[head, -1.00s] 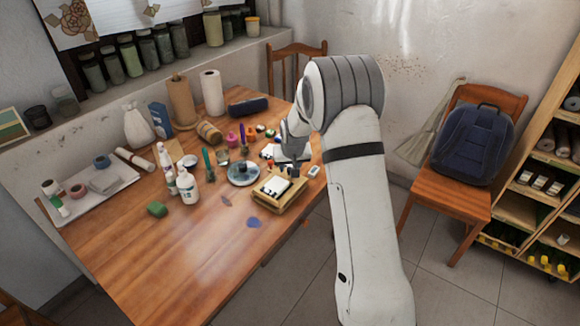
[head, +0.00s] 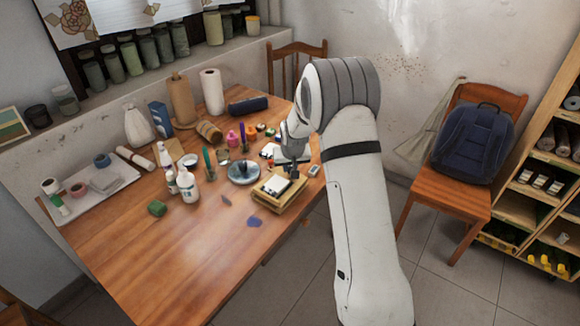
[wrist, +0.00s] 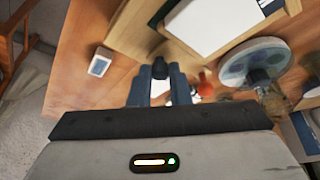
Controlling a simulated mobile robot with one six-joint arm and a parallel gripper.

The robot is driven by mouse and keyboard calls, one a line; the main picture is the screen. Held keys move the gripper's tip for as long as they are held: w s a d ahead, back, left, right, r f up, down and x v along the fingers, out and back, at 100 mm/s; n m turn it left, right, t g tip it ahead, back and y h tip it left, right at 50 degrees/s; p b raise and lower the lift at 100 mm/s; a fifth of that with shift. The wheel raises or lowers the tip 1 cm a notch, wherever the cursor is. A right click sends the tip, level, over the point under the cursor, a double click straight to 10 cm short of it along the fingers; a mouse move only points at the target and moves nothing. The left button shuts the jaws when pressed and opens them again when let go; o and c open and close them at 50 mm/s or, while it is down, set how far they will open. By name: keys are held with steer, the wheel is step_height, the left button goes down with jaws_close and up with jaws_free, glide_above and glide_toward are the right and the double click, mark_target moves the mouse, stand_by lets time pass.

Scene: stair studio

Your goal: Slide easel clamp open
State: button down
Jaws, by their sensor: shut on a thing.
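The small wooden easel (head: 272,203) lies low near the right front edge of the table, with a white sheet or canvas (head: 276,187) on it. In the wrist view the easel's wooden board (wrist: 142,28) fills the top, with the white sheet (wrist: 215,20) on it. My gripper (wrist: 160,88) is shut on a small dark knob (wrist: 160,68) at the easel's edge, which looks like the clamp. In the head view my gripper (head: 291,172) is at the easel's back right, and its fingertips are hard to make out. How far the clamp stands open cannot be told.
A round palette (head: 244,172) is left of the easel. White bottles (head: 188,187) and paint jars (head: 233,138) crowd the table behind. A small white box (head: 314,170) is to the right. The table's front left (head: 170,265) is mostly clear.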

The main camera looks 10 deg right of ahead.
steer(key=shift+w+d+f+b, duration=0.1)
steer(key=shift+w+d+b, duration=0.4)
steer(key=shift+w+b, duration=0.05)
steer(key=shift+w+d, duration=0.1)
steer(key=shift+d, duration=0.1)
steer(key=c, duration=1.6)
jaws_free()
steer(key=shift+w, duration=0.1)
steer(key=shift+o, duration=1.3)
steer(key=v, duration=0.8)
steer(key=shift+b, duration=0.3)
